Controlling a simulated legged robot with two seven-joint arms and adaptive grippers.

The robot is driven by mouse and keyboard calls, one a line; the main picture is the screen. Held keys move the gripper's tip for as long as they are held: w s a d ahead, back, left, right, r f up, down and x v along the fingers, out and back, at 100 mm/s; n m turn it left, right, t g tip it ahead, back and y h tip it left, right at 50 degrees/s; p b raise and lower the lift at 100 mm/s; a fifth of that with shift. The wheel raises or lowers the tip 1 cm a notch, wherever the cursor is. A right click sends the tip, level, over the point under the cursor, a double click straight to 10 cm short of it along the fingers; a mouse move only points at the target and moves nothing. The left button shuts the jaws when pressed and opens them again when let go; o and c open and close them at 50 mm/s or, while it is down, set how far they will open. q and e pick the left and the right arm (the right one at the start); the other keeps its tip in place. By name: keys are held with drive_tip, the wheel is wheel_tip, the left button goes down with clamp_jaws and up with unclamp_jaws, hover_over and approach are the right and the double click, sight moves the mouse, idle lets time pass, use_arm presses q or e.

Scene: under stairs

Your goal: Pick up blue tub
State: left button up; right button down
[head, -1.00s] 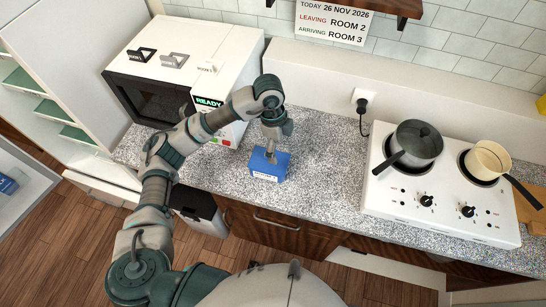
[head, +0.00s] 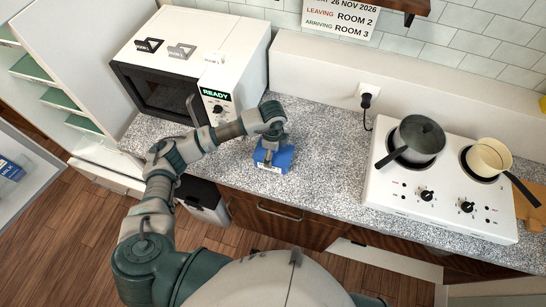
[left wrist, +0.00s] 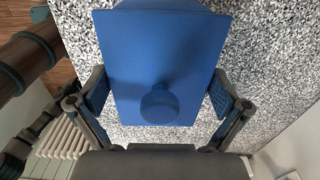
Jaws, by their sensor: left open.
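The blue tub (head: 281,160) stands on the speckled counter, near its front edge and to the right of the microwave. In the left wrist view the blue tub (left wrist: 160,60) shows its flat blue top with a round knob. My left gripper (head: 268,158) is over the tub, pointing down. In the left wrist view my left gripper (left wrist: 158,97) is open, with one finger on each side of the tub. I cannot tell whether the pads touch it. My right gripper is not in view.
A white microwave (head: 195,55) marked READY stands left of the tub. A white hob (head: 440,185) with a dark pot (head: 418,138) and a cream pan (head: 489,157) is at the right. The counter (head: 325,165) between tub and hob is clear.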

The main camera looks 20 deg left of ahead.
use_arm(q)
drive_tip(key=f, duration=0.2)
drive_tip(key=shift+a+f, duration=0.25)
drive_tip(key=shift+f, duration=0.05)
drive_tip(key=shift+w+d+f, duration=0.1)
drive_tip(key=shift+d+f, duration=0.05)
drive_tip(key=shift+f, duration=0.2)
drive_tip(key=shift+d, duration=0.2)
drive_tip(key=shift+c, duration=0.8)
drive_tip(key=c, duration=1.1)
drive_tip(key=shift+o, duration=0.2)
drive_tip(key=shift+a, duration=0.1)
drive_tip(key=shift+r, duration=0.15)
